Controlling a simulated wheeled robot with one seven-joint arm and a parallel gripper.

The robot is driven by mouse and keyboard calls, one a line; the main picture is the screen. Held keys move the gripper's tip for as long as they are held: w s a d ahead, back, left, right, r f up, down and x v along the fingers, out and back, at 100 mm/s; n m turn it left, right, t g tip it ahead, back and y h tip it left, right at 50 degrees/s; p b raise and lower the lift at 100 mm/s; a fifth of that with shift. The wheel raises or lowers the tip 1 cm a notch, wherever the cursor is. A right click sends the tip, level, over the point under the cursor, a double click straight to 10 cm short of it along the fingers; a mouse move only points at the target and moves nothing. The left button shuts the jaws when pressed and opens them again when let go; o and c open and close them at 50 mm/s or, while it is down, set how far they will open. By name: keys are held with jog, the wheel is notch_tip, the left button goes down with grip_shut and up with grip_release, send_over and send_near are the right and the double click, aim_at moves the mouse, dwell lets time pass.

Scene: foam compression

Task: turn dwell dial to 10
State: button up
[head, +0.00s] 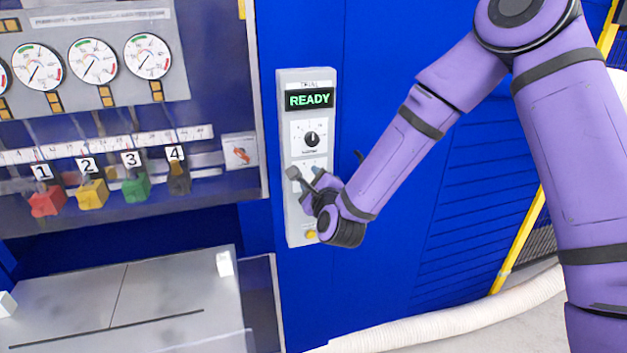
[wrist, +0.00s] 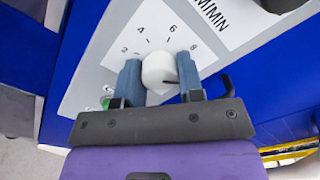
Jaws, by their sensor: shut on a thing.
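The dwell dial (wrist: 159,68) is a white round knob on the pale control panel in the wrist view. Printed marks 2, 4, 6 and 8 run in an arc above it. My gripper (wrist: 159,76) is shut on the knob, one blue-grey finger on each side. I cannot make out the knob's pointer, and a 10 mark is not visible. In the head view my gripper (head: 316,182) is at the lower half of the tall panel (head: 292,225) and hides most of this dial.
Above on the panel are a green READY display (head: 310,99) and another dial with a black knob (head: 312,139). A yellow button (head: 311,234) is below. Coloured valve handles (head: 90,193) and gauges are to the left. A white hose (head: 450,325) lies on the floor.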

jog(key=shift+m, duration=1.2)
jog(key=o, duration=0.9)
jog(key=shift+s, duration=0.1)
jog(key=v, duration=1)
jog(key=shift+s+d, duration=0.1)
jog(key=shift+s, duration=0.25)
